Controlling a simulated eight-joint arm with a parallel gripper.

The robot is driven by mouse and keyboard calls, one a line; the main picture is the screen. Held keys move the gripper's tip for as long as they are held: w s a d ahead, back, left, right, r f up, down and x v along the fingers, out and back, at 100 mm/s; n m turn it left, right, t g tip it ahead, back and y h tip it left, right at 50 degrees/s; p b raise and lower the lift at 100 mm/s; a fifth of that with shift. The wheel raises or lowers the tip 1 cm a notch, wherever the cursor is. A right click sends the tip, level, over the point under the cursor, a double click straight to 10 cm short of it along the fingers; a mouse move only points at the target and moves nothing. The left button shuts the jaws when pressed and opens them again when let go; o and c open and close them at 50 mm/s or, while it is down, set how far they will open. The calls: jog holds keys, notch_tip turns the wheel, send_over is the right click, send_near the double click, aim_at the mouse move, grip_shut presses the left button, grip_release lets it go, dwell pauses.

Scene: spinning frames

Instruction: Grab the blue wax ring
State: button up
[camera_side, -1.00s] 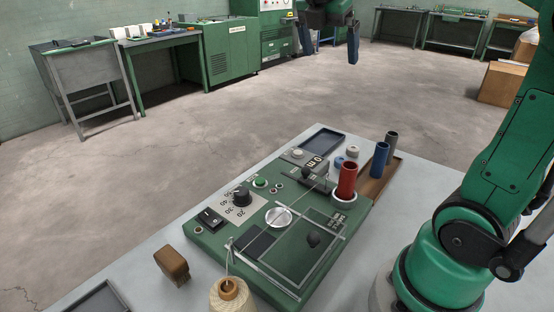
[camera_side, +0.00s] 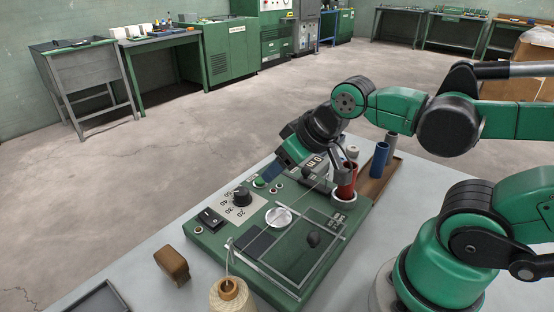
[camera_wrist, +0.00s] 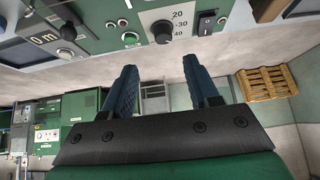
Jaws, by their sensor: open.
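The blue wax ring does not show in either current view. The spot on the table beyond the panel where a small blue ring showed earlier is covered by my wrist and gripper in the side view. A pale ring (camera_side: 352,151) is still partly visible just beyond the red spool. My gripper (camera_side: 274,170) hangs tilted over the far-left part of the green control panel (camera_side: 205,240), near its green button. In the wrist view, the two blue fingers of my gripper (camera_wrist: 159,66) stand apart with nothing between them.
A red tube (camera_side: 347,180) stands upright in a white ring on the panel, close to my gripper. A blue tube (camera_side: 379,158) and a grey tube (camera_side: 391,146) stand in a brown tray. A twine spool (camera_side: 231,297) and wooden block (camera_side: 172,264) stand at the front.

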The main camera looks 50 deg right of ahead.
jog(key=w+d+f+m+g, duration=0.1)
jog(key=d, duration=0.5)
jog(key=w+d+f+m+g, duration=0.1)
jog(key=d+g, duration=0.1)
jog(key=d, duration=0.5)
jog(key=w+d+f+m+g+h, duration=0.1)
jog(key=d, duration=0.5)
jog(key=shift+w+d+f+g, duration=0.15)
jog(key=shift+d+f+g, duration=0.15)
jog(key=shift+g, duration=0.1)
jog(key=m+g, duration=0.1)
send_over(342, 159)
jog(key=f, duration=0.4)
jog(key=shift+s+a+f, duration=0.15)
jog(key=shift+s+a, duration=0.1)
jog(key=shift+s, duration=0.05)
jog(key=shift+d+f+m, duration=0.1)
jog(key=shift+f+m, duration=0.2)
jog(key=shift+w+d+f, duration=0.1)
jog(key=shift+w+f, duration=0.05)
jog(key=shift+f, duration=1.1)
jog(key=shift+w+f, duration=0.15)
jog(key=shift+f, duration=1.1)
